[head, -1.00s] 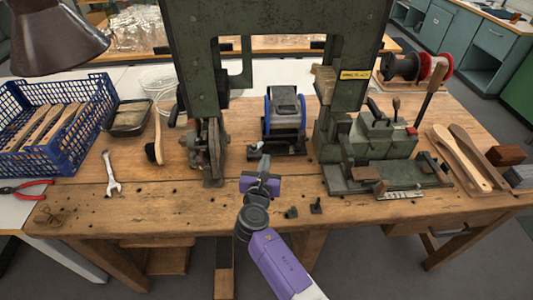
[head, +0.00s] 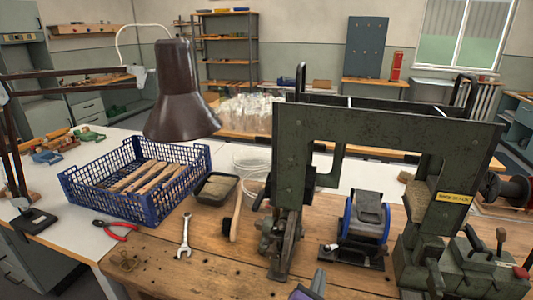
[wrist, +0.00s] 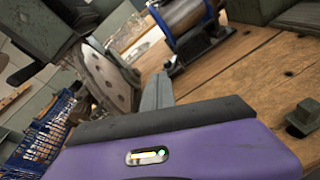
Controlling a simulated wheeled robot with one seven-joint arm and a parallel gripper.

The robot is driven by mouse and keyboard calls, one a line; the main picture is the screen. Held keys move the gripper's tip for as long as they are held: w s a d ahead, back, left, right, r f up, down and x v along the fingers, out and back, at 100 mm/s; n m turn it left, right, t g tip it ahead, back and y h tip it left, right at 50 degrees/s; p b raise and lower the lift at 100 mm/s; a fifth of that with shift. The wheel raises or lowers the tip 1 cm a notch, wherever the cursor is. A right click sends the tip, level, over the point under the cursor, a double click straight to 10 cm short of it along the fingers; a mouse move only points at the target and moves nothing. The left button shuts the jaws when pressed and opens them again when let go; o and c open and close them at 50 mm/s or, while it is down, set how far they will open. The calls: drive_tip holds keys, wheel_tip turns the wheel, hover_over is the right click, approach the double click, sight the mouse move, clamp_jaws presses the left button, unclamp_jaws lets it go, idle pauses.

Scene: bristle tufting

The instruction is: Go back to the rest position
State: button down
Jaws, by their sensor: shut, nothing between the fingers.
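My gripper (head: 318,280) shows only as a dark finger tip and a bit of purple at the bottom edge of the head view. In the wrist view my gripper (wrist: 157,92) is shut and empty, its grey fingers beyond the purple body. The blue-sided motor unit (head: 365,222) stands behind my gripper to the right. Most of my arm is out of the head view.
A blue crate (head: 75,193) with wooden handles stands at left, under a brown lamp (head: 180,95). A dark tray (head: 215,187), a brush (head: 233,218), a wrench (head: 185,235) and red pliers (head: 117,230) lie nearby. A small dark block (wrist: 303,117) is near my gripper.

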drive_tip(key=s+a+m+t+y, duration=0.1)
drive_tip(key=s+a+m+y, duration=0.2)
drive_tip(key=s+m+y, duration=0.85)
drive_tip(key=s+d+r+m+h, duration=0.2)
drive_tip(key=s+m, duration=0.3)
drive_tip(key=s, duration=0.6)
drive_tip(key=s+d+r+m+h, duration=0.2)
drive_tip(key=s+m, duration=0.3)
drive_tip(key=s, duration=0.7)
drive_tip(key=s+d+r+m+g+h, duration=0.1)
drive_tip(key=s+d+r+m, duration=0.3)
drive_tip(key=s, duration=0.7)
drive_tip(key=shift+s+r+m+h, duration=0.25)
drive_tip(key=shift+m+h, duration=0.2)
drive_tip(key=shift+m, duration=0.3)
